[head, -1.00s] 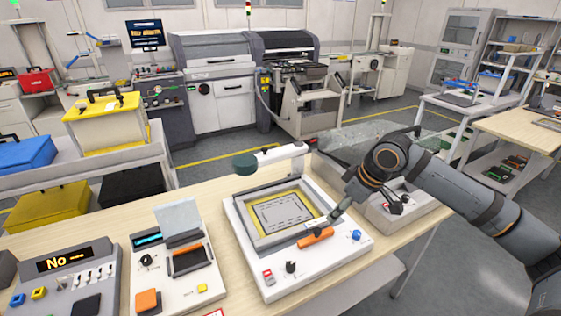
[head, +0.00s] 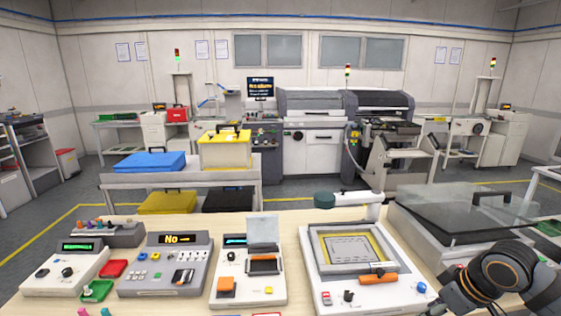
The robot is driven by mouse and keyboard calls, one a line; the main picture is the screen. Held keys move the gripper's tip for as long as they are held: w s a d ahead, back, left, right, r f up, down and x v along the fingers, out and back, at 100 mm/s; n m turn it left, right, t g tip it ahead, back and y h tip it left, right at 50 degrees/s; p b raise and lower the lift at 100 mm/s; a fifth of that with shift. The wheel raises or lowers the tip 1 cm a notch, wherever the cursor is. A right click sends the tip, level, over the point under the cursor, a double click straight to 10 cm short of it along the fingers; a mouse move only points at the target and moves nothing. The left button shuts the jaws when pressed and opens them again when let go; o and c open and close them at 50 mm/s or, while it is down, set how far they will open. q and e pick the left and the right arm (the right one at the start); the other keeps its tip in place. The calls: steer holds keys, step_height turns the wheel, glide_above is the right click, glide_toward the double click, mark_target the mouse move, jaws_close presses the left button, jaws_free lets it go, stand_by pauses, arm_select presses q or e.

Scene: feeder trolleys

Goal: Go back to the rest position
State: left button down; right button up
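My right arm comes in at the lower right corner, its dark wrist with orange rings beside the stencil frame unit. My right gripper (head: 452,296) is only partly seen at the bottom, in front of the bench's right side, and its fingers cannot be made out. I see nothing held in it. My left gripper is out of view.
The light wooden bench (head: 208,223) carries several devices. Among them are a stencil frame unit (head: 314,270) with an orange handle, and a glass-lidded unit (head: 408,232) close to my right arm.

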steer(key=s+a+f+m, duration=0.1)
steer(key=s+a+f, duration=0.25)
steer(key=f, duration=0.35)
steer(key=s+a+f, duration=0.2)
steer(key=a+f, duration=0.3)
steer(key=f, duration=0.2)
steer(key=s+f+m+h, duration=0.3)
steer(key=s+f, duration=0.1)
steer(key=s, duration=0.5)
step_height(320, 180, down, 24)
steer(key=s+d+m+g, duration=0.1)
steer(key=d+g, duration=0.1)
arm_select(q)
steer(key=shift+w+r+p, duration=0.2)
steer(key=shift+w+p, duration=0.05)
steer(key=shift+p, duration=0.05)
arm_select(e)
steer(key=s+d+f, duration=0.1)
steer(key=s+f, duration=1.6)
steer(key=s, duration=0.3)
steer(key=shift+d+f+g, duration=0.2)
steer(key=shift+f+g, duration=0.2)
